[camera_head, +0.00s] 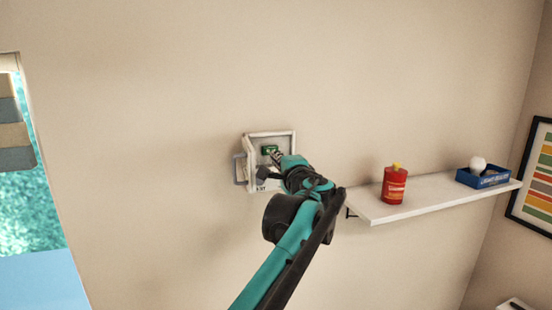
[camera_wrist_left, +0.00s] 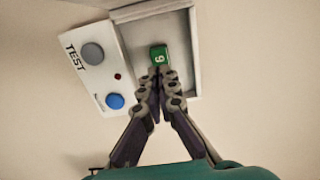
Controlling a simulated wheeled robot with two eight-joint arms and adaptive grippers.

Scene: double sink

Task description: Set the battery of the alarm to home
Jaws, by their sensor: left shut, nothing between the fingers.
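The white alarm box (camera_head: 284,135) is mounted on the wall, its recessed compartment open to the front. In the left wrist view, its panel (camera_wrist_left: 83,82) shows the word TEST, a grey button, a blue button and a small red dot. The green battery (camera_head: 268,150) sits in the compartment; in the left wrist view (camera_wrist_left: 158,55) it bears a figure like a 6 or 9. My left gripper (camera_wrist_left: 157,80) is shut and empty, its tips right at the battery's near end. Whether they touch it I cannot tell. In the head view the left gripper (camera_head: 278,158) hides part of the box.
A white shelf (camera_head: 425,198) is on the wall right of the alarm. It holds a red bottle (camera_head: 394,186) and a blue box (camera_head: 483,179) with a white ball (camera_head: 477,163). A window (camera_head: 25,190) is at the left and a framed picture (camera_head: 536,180) at the right.

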